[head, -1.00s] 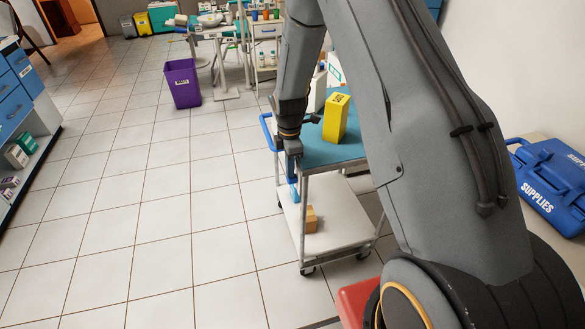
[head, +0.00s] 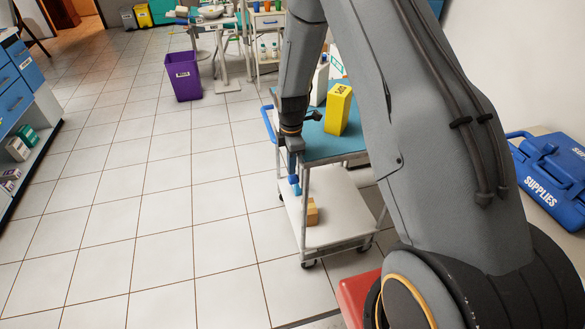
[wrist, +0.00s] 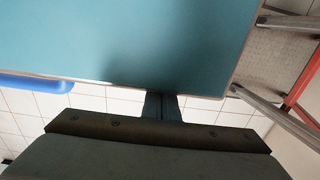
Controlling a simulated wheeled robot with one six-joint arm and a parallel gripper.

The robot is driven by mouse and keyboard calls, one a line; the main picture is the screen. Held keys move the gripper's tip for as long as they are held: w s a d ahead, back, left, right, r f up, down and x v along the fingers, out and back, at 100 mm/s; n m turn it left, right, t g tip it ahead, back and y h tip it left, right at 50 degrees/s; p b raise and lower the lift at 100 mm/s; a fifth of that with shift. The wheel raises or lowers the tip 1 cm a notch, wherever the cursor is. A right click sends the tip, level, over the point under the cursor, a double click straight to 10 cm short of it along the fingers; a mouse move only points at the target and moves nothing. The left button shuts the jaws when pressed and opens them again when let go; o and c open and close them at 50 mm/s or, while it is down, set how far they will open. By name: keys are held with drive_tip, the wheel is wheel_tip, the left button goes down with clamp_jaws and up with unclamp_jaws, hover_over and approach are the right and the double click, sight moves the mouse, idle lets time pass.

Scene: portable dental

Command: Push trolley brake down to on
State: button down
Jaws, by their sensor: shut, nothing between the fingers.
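The trolley (head: 345,246) has a teal top, a pale lower shelf and a blue push handle (head: 268,125) at its left end. In the wrist view the teal top (wrist: 120,35) fills the upper part, and the handle (wrist: 35,83) is at left. My gripper (wrist: 163,104) points down just outside the top's edge, near the trolley's front left corner post. Its fingers are together, with nothing seen between them. In the head view a blue piece (head: 295,185) shows below my gripper; I cannot tell whether it is fingertips or part of the brake. I cannot make out the brake clearly.
A yellow box (head: 338,110) and a white container stand on the trolley top. A small tan box (head: 312,212) sits on the lower shelf. A purple bin (head: 183,76) stands behind left. A blue supplies case (head: 550,180) is at right. The tiled floor at left is clear.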

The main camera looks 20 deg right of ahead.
sight(292, 177)
wheel_tip(292, 177, up, 12)
drive_tip(key=b, duration=0.1)
drive_tip(key=shift+f+b, duration=0.15)
drive_tip(key=shift+b, duration=0.25)
drive_tip(key=s+r+m, duration=0.4)
drive_tip(key=s+m, duration=0.5)
drive_tip(key=s, duration=0.4)
drive_tip(key=s+r+m, duration=0.4)
drive_tip(key=s+m, duration=0.4)
drive_tip(key=s, duration=0.4)
drive_tip(key=shift+s+r+m+t, duration=0.3)
drive_tip(key=shift+s+r+m, duration=0.05)
drive_tip(key=shift+s+m, duration=0.05)
